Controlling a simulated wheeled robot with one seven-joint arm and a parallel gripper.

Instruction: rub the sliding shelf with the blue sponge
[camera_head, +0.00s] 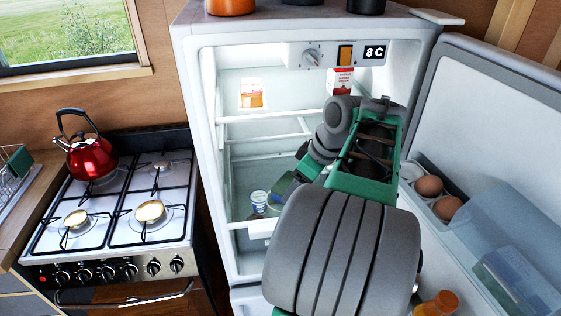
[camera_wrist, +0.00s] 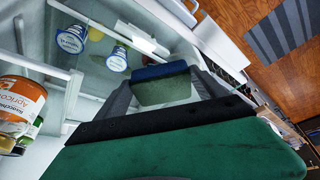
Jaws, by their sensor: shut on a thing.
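My gripper (camera_wrist: 165,88) is shut on the blue sponge (camera_wrist: 160,71), which has a dark blue top layer and a grey-green face. In the head view my arm reaches into the open fridge, and the sponge (camera_head: 281,190) shows at its end, low on the left side. The sliding shelf (camera_head: 262,229) is the low glass one with a white front edge; it also shows in the wrist view (camera_wrist: 92,76). The sponge is close over the shelf near its front edge; I cannot tell whether they touch. My arm hides the shelf's right part.
An apricot jar (camera_wrist: 18,108) is close by in the wrist view. The open fridge door (camera_head: 500,130) with eggs (camera_head: 429,186) bounds the right. A stove (camera_head: 120,205) with a red kettle (camera_head: 91,158) is at left.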

